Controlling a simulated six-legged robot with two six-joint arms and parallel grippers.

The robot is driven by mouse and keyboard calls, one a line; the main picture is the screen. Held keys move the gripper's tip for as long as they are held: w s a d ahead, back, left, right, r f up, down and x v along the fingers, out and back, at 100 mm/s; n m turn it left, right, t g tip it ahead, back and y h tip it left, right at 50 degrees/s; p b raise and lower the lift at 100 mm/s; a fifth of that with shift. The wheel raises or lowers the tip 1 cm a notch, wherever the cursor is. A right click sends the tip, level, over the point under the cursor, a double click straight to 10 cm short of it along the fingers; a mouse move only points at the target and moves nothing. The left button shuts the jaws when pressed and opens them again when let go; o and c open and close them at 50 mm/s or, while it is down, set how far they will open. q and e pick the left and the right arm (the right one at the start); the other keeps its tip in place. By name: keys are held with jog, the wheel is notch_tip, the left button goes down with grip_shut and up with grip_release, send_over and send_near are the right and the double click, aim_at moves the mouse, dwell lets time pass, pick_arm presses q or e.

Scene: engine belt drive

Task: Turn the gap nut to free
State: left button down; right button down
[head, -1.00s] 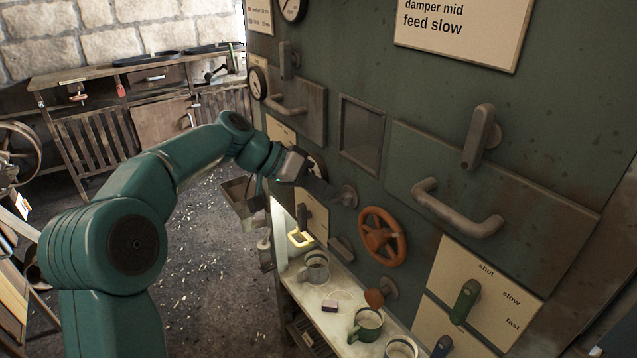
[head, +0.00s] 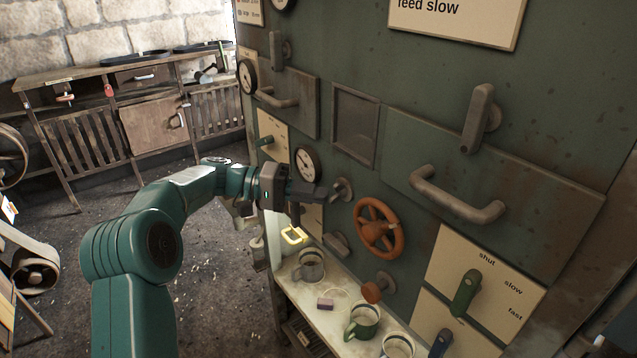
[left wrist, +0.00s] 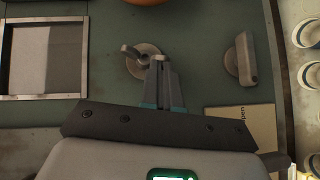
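The gap nut seems to be the grey winged knob on a round base (head: 341,190) on the green panel, left of the orange handwheel; no label on it is readable. It also shows in the left wrist view (left wrist: 139,56), with one wing reaching toward my fingertips. My left gripper (head: 318,193) is just left of the knob in the head view. In the left wrist view the gripper (left wrist: 160,66) has its fingers close together, seemingly shut and empty. Its tips overlap the knob's lower edge there; contact cannot be told. My right gripper is not in view.
The orange handwheel (head: 379,229) is right of the knob. A gauge (head: 307,163) and a framed recess (head: 355,125) are close by. Mugs, among them a green one (head: 362,322), stand on the shelf (head: 326,313) below. A grey lever (left wrist: 241,58) is on the panel.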

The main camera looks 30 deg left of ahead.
pick_arm(q)
jog(key=shift+f+n+h+b, duration=0.25)
jog(key=shift+n+h+b, duration=0.05)
jog(key=shift+b, duration=0.05)
jog(key=shift+d+f, duration=0.1)
jog(key=shift+d, duration=0.1)
jog(key=shift+b, duration=0.3)
jog(key=shift+a, duration=0.15)
